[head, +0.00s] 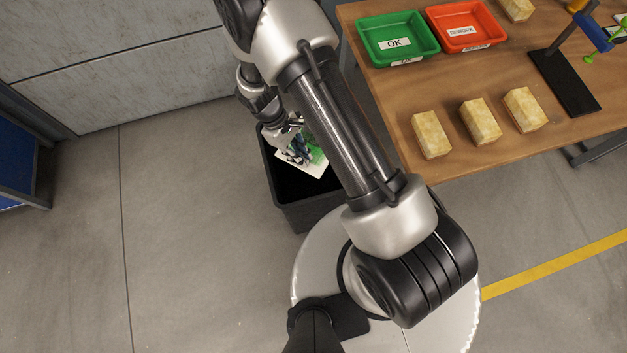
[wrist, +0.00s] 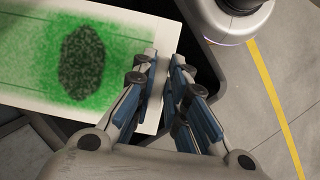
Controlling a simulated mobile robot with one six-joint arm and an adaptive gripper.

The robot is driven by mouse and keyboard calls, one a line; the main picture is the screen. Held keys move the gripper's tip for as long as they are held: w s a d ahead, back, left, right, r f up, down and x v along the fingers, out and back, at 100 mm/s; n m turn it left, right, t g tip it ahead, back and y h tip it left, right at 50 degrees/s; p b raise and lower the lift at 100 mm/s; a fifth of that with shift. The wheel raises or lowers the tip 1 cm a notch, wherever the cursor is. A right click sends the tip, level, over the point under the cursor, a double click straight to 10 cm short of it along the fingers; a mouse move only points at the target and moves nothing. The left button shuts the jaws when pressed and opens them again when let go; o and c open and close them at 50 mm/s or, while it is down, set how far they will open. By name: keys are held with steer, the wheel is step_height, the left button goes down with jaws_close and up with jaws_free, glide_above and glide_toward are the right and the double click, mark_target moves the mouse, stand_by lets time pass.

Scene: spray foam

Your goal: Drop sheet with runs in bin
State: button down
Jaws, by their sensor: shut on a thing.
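A white sheet (wrist: 65,60) with a green sprayed patch and a dark oval in it fills the left of the wrist view. It also shows in the head view (head: 313,165), partly hidden by my arm. My gripper (wrist: 165,65) is shut on the sheet's edge. The black bin (head: 292,190) stands on the floor left of the table. The sheet is held over the bin's opening. My arm hides part of the bin, and whether the paint has runs is hard to tell.
The wooden table (head: 400,95) at right holds a green OK tray (head: 397,38), a red REWORK tray (head: 462,25), several yellowish foam blocks (head: 480,121) and a black stand (head: 566,82). A grey wall (head: 120,65) is behind.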

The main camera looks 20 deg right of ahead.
steer(key=c, duration=1.5)
jaws_free()
steer(key=v, duration=1.2)
